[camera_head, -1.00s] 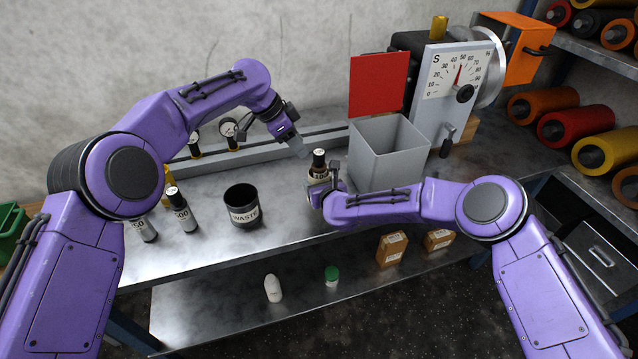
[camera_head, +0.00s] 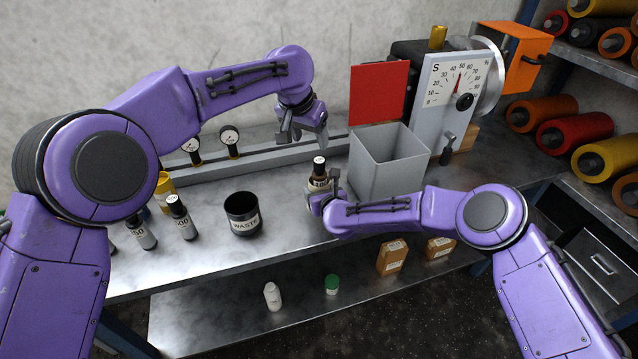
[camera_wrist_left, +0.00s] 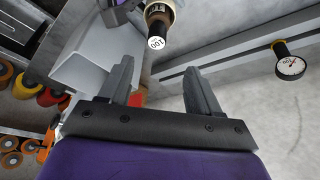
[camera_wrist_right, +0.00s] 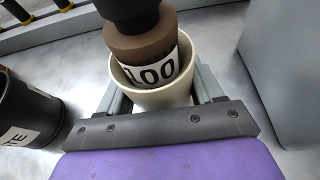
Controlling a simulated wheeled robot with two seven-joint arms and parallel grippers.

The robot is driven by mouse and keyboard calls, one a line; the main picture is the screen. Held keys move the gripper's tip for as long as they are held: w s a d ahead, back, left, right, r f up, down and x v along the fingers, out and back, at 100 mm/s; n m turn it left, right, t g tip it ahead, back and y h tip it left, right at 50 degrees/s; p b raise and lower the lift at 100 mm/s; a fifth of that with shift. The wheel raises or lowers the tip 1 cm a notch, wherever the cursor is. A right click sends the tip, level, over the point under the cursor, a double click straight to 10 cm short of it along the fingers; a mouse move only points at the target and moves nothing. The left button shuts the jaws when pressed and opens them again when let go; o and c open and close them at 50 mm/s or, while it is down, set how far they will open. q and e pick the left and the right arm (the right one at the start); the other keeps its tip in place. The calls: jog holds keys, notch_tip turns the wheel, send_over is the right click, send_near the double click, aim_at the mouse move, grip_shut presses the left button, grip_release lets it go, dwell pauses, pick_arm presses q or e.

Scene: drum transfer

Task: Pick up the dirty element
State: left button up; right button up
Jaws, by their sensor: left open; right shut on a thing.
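No part is plainly marked as the dirty element. A dark-capped bottle (camera_head: 319,168) labelled 100 stands within a cream cup (camera_wrist_right: 152,97), best seen in the right wrist view. My right gripper (camera_head: 328,190) is shut on this cup, its fingers on either side. My left gripper (camera_head: 303,135) is open and empty, above and behind the bottle. In the left wrist view the bottle's cap (camera_wrist_left: 157,42) shows just beyond and above the open fingers (camera_wrist_left: 156,74), apart from them. A grey open box (camera_head: 388,165) with a raised red lid (camera_head: 378,92) stands to the right; its contents are hidden.
A black WASTE cup (camera_head: 242,213) stands left of the bottle. Several labelled bottles (camera_head: 181,218) stand farther left. Two gauges (camera_head: 229,140) are on the rail behind. A dial machine (camera_head: 455,85) is right of the box. Bench between the WASTE cup and bottle is clear.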

aim_at(319, 161)
pick_arm(q)
jog(key=x, duration=1.1)
jog(key=shift+s+d+f, duration=0.15)
jog(key=shift+d+f, duration=0.15)
jog(key=shift+f, duration=0.05)
grip_shut()
